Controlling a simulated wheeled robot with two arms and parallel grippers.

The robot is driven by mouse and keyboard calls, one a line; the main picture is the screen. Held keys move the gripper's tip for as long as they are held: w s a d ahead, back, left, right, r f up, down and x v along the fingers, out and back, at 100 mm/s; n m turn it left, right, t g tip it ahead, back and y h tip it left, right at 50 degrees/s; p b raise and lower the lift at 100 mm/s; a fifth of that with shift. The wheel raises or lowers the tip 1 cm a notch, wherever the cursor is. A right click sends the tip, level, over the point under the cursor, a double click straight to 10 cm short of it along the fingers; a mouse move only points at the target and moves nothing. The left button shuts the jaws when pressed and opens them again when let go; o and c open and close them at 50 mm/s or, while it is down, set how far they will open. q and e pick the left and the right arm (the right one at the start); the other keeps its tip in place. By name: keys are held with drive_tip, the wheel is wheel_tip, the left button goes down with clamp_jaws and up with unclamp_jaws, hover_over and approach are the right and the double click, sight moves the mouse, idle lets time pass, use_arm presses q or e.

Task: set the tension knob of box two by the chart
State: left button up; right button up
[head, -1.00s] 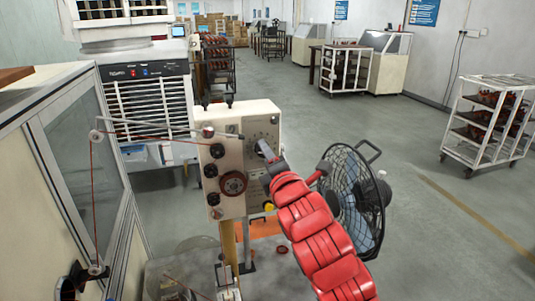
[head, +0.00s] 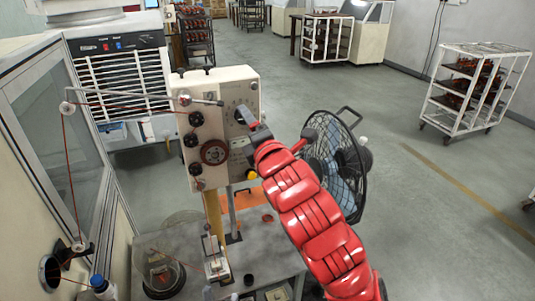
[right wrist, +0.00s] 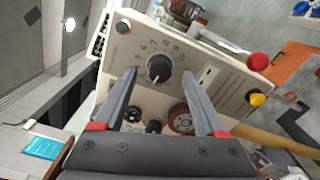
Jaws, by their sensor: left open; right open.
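In the right wrist view my open right gripper (right wrist: 157,78) has one finger on each side of the knob, with gaps visible. Contact cannot be told. In the head view my red right arm reaches the box face from the lower right, and my right gripper (head: 245,116) hides the knob there. I cannot make out my left gripper. No chart is readable.
A red-brown wheel (head: 214,152) and several black knobs are beside the dial. A wire arm (head: 145,96) extends left. A fan (head: 335,165) stands close right of my arm.

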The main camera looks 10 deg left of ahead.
drive_tip(key=b+v, duration=1.5)
drive_tip(key=shift+s+d, duration=0.25)
